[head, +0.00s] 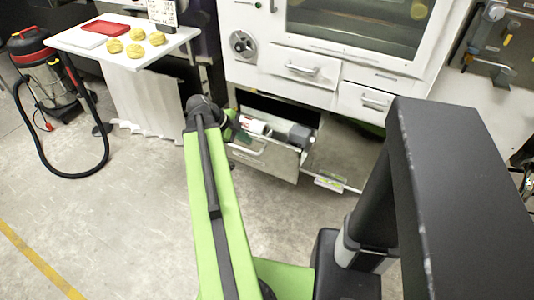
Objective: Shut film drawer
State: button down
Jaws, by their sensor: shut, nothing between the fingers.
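The film drawer (268,162) is low in the white machine and stands pulled out, with its open top showing. Inside it lie a white roll with red marking (255,126) and a grey roll (295,134). My gripper (239,132) is small and dark at the end of my green arm, near the left end of the drawer front. It is shut with nothing held. My arm partly hides it, and I cannot tell whether it touches the drawer.
Two shut drawers, a wider one (300,72) and a smaller one (366,102), sit above. An open metal panel (340,152) is right of the film drawer. A white table (160,55) with a red tray and a vacuum cleaner (52,75) stand left. The floor in front is clear.

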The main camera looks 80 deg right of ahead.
jog(key=s, duration=0.1)
jog(key=b, duration=0.8)
send_near(276, 148)
jog(key=f, duration=0.1)
jog(key=s+f, duration=0.1)
jog(key=f, duration=0.1)
jog(key=shift+s+d+f+m, duration=0.25)
jog(key=shift+s+d+m, duration=0.05)
jog(key=shift+d, duration=0.05)
jog(key=shift+s+d, duration=0.15)
jog(key=shift+d, duration=0.3)
